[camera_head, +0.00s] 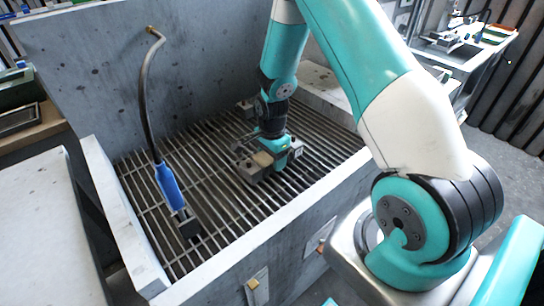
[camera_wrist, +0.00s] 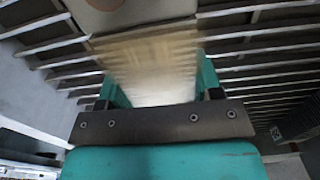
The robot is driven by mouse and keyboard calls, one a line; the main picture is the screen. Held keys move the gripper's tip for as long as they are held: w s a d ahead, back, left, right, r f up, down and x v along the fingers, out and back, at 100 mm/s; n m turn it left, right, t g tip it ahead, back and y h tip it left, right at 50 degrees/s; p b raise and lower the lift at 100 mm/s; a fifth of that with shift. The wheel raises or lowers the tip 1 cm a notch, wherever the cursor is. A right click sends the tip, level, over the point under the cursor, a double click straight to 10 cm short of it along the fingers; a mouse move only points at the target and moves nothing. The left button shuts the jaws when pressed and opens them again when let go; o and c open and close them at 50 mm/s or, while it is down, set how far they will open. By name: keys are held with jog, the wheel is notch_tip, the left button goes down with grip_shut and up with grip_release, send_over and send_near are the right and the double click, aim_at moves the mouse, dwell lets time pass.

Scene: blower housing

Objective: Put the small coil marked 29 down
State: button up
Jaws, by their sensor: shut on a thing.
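My gripper (camera_head: 268,158) is low over the slatted grate of the bench, pointing down. In the wrist view its two teal fingers (camera_wrist: 160,88) stand on either side of a pale tan, blurred thing (camera_wrist: 150,60), taken to be the small coil. It also shows as a small tan patch (camera_head: 262,159) at the gripper in the head view. No number is readable on it. I cannot tell whether it touches the grate or hangs just above it.
The grate (camera_head: 215,210) has light walls and a tall back panel (camera_head: 100,70). A blue-handled tool (camera_head: 170,187) with a dark hose stands on its left. A grey block (camera_head: 246,106) lies behind my gripper. The front-left slats are mostly clear.

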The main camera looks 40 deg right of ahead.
jog(key=shift+f, duration=0.15)
jog(key=o, duration=1.2)
notch_tip(320, 180, up, 12)
jog(key=b, duration=0.1)
jog(key=s+a+r+n+y, duration=0.1)
jog(key=s+a+r+n, duration=0.35)
jog(key=a+n, duration=0.2)
jog(key=s+a+r+n+y, duration=0.1)
jog(key=s+a+r+n, duration=0.2)
jog(key=a+r+n, duration=0.3)
jog(key=s+a+r+n, duration=0.1)
jog(key=s+a+n, duration=0.2)
jog(key=s+n, duration=0.1)
jog(key=s+a+r+n+y, duration=0.1)
jog(key=s+a+r+n, duration=0.1)
jog(key=s, duration=0.4)
jog(key=s+a+r+n+y, duration=0.1)
jog(key=s+a+r+n, duration=0.1)
jog(key=s+a+n, duration=0.2)
jog(key=shift+s+a+r+n, duration=0.1)
jog(key=shift+s+a+n, duration=0.1)
jog(key=shift+n, duration=0.4)
jog(key=shift+s+a+r+n, duration=0.1)
jog(key=shift+s+n, duration=0.1)
jog(key=shift+n, duration=0.35)
